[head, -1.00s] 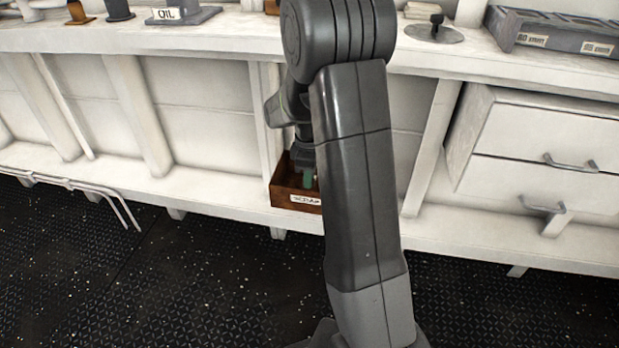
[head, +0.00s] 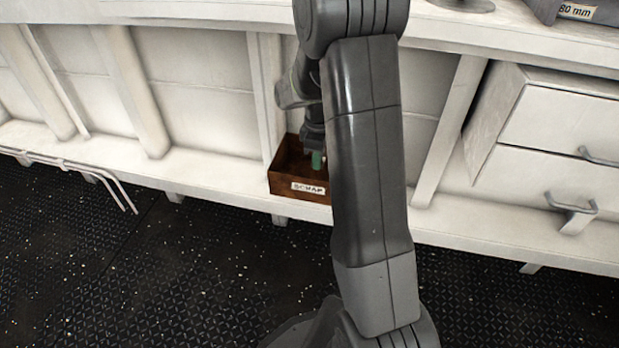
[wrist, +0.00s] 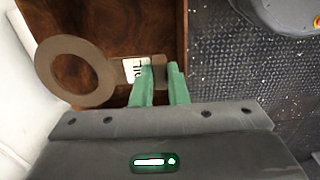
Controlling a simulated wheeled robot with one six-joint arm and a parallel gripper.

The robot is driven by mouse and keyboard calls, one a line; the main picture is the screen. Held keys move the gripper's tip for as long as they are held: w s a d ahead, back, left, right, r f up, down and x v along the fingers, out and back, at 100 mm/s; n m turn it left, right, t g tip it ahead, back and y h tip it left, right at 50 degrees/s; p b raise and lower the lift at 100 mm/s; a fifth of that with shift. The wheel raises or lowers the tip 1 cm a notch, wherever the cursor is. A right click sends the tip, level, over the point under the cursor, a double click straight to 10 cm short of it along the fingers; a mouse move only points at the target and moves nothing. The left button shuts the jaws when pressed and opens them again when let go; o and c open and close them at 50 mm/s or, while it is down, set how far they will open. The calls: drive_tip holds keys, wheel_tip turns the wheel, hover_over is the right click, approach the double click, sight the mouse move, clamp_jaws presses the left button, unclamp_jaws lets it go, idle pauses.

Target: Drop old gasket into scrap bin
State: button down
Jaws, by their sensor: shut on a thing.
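The scrap bin (head: 285,200) is an open brown wooden box with a SCRAP label on its front. It stands on the low white ledge, its right side hidden behind my arm. My gripper (head: 317,160) points down at the bin's opening, with green fingers. In the wrist view, the fingers (wrist: 164,72) are shut on the tab of the old gasket (wrist: 104,88), a flat brown ring with a white tag beside the tab. The ring lies to the left of the fingers, over the bin's brown interior (wrist: 150,25). I cannot tell how high it is above the bin floor.
The white bench top (head: 200,12) overhangs the ledge. White drawers (head: 560,130) with handles stand to the right. A white pipe rail (head: 75,165) runs low at the left. The dark patterned floor (head: 170,270) in front is clear.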

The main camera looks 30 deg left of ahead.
drive_tip(key=shift+f, duration=0.55)
drive_tip(key=c, duration=1.3)
unclamp_jaws()
drive_tip(key=shift+c, duration=0.2)
drive_tip(key=shift+r, duration=0.15)
wheel_tip(320, 180, up, 7)
drive_tip(key=shift+r+p, duration=0.15)
drive_tip(key=shift+p, duration=1.05)
